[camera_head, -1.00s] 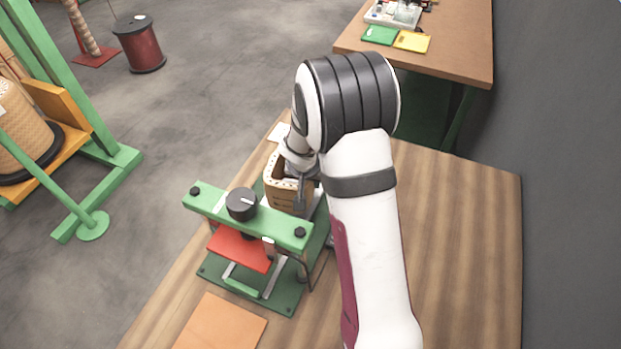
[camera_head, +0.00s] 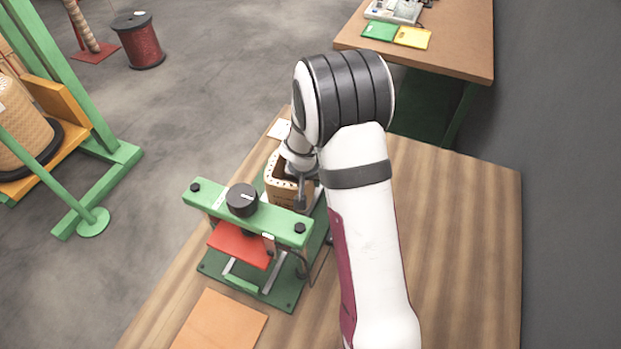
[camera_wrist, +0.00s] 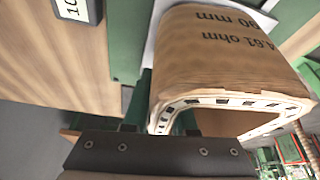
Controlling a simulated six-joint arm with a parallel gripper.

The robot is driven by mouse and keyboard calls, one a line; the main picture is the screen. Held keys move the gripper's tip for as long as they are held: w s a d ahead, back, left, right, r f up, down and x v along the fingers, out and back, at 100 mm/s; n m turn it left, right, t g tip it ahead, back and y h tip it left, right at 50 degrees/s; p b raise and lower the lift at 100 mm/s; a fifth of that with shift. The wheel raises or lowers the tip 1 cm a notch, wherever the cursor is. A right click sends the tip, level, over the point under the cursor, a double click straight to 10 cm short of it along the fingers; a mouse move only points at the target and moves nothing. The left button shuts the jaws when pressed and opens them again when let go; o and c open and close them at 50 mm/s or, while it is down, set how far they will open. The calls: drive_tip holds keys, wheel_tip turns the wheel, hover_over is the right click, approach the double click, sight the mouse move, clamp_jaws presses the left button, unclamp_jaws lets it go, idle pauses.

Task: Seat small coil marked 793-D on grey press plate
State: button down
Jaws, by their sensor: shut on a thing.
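A tan, roughly square hollow coil (camera_head: 283,196) with a white, hole-dotted rim stands at the far end of the green press in the head view. In the wrist view the coil (camera_wrist: 220,55) fills the upper middle, with printed lines ending in "61 ohm" and "mm"; no 793-D mark is readable. My gripper (camera_head: 303,190) is shut on the coil's near wall, its fingers partly hidden. A pale grey plate edge (camera_wrist: 153,38) shows beside the coil's far end; whether the coil touches it cannot be told.
The green press crossbar (camera_head: 215,204) with a black knob (camera_head: 241,202) and a red plate (camera_head: 238,246) stands close in front of the coil. An orange sheet (camera_head: 220,325) lies at the front of the wooden table (camera_head: 455,240). The table's right side is clear.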

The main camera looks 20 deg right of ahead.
drive_tip(key=c, duration=0.6)
unclamp_jaws()
drive_tip(key=shift+c, duration=0.2)
drive_tip(key=v, duration=1.6)
drive_tip(key=shift+w, duration=0.1)
